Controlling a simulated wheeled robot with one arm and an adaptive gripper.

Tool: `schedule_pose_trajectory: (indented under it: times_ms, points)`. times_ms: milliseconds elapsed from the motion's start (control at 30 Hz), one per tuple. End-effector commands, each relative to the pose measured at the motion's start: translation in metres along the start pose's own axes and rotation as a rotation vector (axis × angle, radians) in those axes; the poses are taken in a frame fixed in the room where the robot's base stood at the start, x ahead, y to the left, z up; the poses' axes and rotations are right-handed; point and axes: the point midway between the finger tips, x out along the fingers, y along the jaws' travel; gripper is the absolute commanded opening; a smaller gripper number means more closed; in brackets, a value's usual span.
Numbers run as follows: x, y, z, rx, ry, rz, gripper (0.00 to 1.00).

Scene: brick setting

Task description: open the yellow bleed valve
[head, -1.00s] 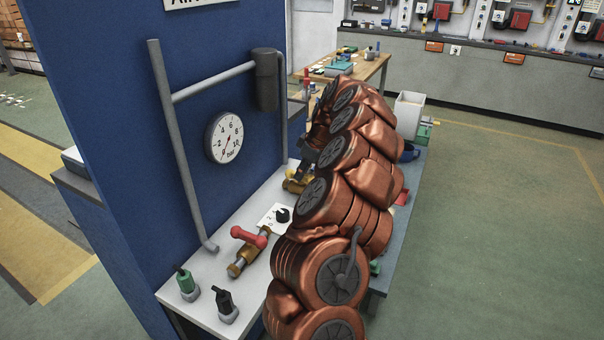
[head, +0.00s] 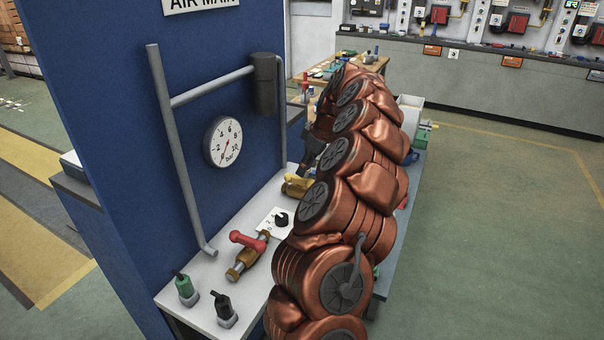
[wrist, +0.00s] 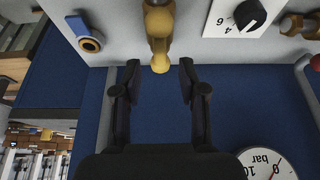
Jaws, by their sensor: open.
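The yellow bleed valve (head: 297,186) sits on the white bench top at the foot of the blue panel, partly hidden behind my copper arm in the head view. In the wrist view its yellow body and brass part (wrist: 159,28) come down from the top edge. My gripper (wrist: 159,70) is open, with one dark finger on each side of the valve's rounded yellow end, which lies about level with the fingertips. I see a gap on both sides and no clear contact. In the head view the dark gripper (head: 311,151) shows just above the valve, mostly behind my arm.
A red-handled brass valve (head: 247,257), a black knob on a white dial plate (head: 275,220), and green (head: 185,289) and black (head: 225,309) fittings stand on the bench. A gauge (head: 223,141) and grey pipes are on the panel. A blue-tabbed fitting (wrist: 86,38) is beside the valve.

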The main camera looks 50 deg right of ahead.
Motion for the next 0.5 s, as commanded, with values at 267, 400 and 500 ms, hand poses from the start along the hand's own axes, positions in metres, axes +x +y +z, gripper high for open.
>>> schedule_pose_trajectory:
  times_ms: [267, 400, 500]
  points:
    - [-0.052, 0.001, -0.001, 0.001, 0.004, 0.005, 0.42]
    - [-0.067, 0.001, 0.000, 0.000, 0.002, 0.003, 0.42]
    - [-0.072, 0.000, 0.000, -0.001, 0.002, 0.001, 0.42]
